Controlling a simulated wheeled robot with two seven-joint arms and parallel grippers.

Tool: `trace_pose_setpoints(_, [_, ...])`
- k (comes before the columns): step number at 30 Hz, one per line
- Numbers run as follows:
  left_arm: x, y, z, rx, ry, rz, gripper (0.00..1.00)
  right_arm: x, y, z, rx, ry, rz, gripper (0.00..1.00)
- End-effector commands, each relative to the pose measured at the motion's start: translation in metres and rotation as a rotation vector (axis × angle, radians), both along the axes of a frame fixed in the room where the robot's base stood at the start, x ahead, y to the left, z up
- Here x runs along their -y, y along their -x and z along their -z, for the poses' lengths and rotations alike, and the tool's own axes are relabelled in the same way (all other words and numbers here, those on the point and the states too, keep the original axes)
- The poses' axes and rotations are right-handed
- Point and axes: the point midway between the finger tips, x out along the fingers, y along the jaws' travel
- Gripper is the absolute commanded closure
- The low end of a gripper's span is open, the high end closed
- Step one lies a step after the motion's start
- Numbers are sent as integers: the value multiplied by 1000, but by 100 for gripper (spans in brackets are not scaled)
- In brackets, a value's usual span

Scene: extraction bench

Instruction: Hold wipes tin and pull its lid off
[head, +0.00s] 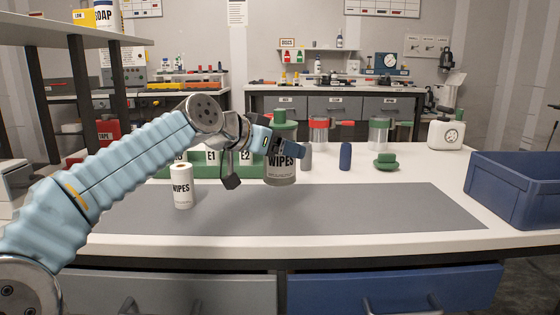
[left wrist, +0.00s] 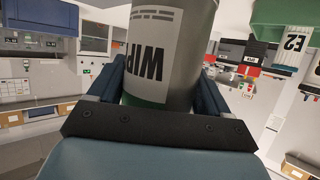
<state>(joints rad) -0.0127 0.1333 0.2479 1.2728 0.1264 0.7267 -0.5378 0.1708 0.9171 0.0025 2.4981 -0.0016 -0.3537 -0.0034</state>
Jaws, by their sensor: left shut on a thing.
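The wipes tin (head: 282,175) is grey with a white WIPES label. My left gripper (head: 268,146) is shut on its upper part and holds it upright, over the back of the grey mat. A green knobbed top (head: 281,117) shows just above the tin and looks like its lid. In the left wrist view the tin (left wrist: 172,45) stands between the two fingers, its label upside down, with a green band (left wrist: 146,101) near the palm. The fingers and palm hide part of the tin. My right gripper is in neither view.
A white WIPES canister (head: 182,187) stands on the grey mat (head: 330,208). Behind are a green rack (head: 215,171), a dark blue cylinder (head: 345,156) and a green knobbed piece (head: 386,163). A blue bin (head: 515,195) stands at right. The mat's right half is clear.

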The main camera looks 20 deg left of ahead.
Motion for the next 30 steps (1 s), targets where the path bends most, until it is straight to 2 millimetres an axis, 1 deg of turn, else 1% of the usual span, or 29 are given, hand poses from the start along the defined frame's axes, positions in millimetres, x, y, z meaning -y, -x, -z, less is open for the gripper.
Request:
trace_pose_setpoints(1, [0, 0, -16, 2, 1, 1, 56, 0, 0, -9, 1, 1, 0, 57])
trace_pose_setpoints(3, [0, 0, -26, 2, 1, 0, 56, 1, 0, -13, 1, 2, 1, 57])
trace_pose_setpoints(6, [0, 0, -36, 0, 2, 1, 56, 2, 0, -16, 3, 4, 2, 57])
trace_pose_setpoints(9, [0, 0, -39, -1, 1, 1, 56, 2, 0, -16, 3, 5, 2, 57])
trace_pose_setpoints(15, [0, 0, -38, 0, 1, 0, 56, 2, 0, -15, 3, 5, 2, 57])
trace_pose_setpoints(16, [0, 0, -38, 0, 1, 0, 23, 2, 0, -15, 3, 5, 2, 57])
trace_pose_setpoints(26, [0, 0, -39, 0, 1, 0, 74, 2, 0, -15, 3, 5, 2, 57])
trace_pose_setpoints(27, [0, 0, -39, 0, 1, 0, 77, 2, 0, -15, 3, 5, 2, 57])
trace_pose_setpoints(30, [0, 0, -39, 0, 1, 0, 77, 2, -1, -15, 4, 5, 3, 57])
